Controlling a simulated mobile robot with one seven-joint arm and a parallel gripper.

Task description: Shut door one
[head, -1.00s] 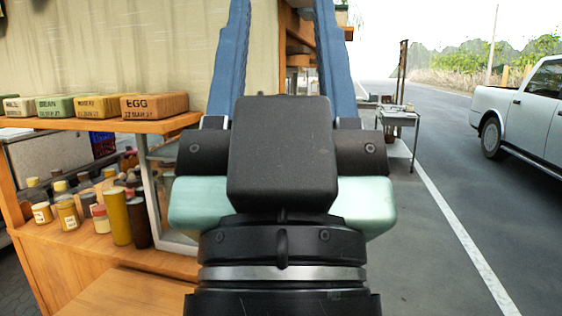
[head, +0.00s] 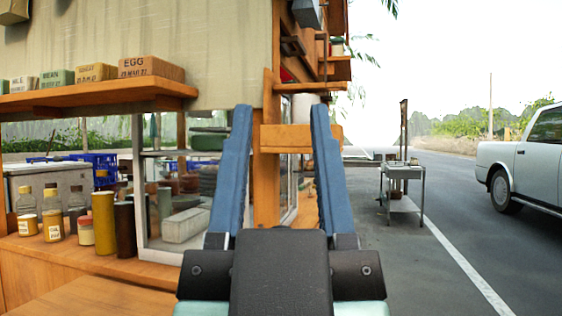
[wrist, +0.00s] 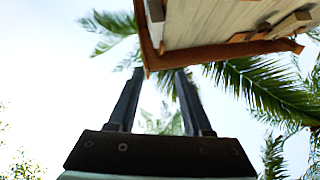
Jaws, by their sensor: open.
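My gripper (head: 281,110) is open and empty, with two long blue fingers pointing up and away in the head view. It also shows in the wrist view (wrist: 159,74), with sky and palm leaves beyond the fingers. A white-framed glass cabinet (head: 143,215) stands on the wooden counter, left of my fingers. Another light-framed glazed panel (head: 289,190) shows between the fingers, beside a wooden post. I cannot tell which of these, if either, is door one. No contact between my fingers and either panel is visible.
A wooden shelf (head: 100,100) with several labelled boxes crosses the left side. Jars and bottles (head: 53,222) stand on the counter. A grey metal cart (head: 402,188) stands on the road at right, near a parked white pickup (head: 525,165). The road between is open.

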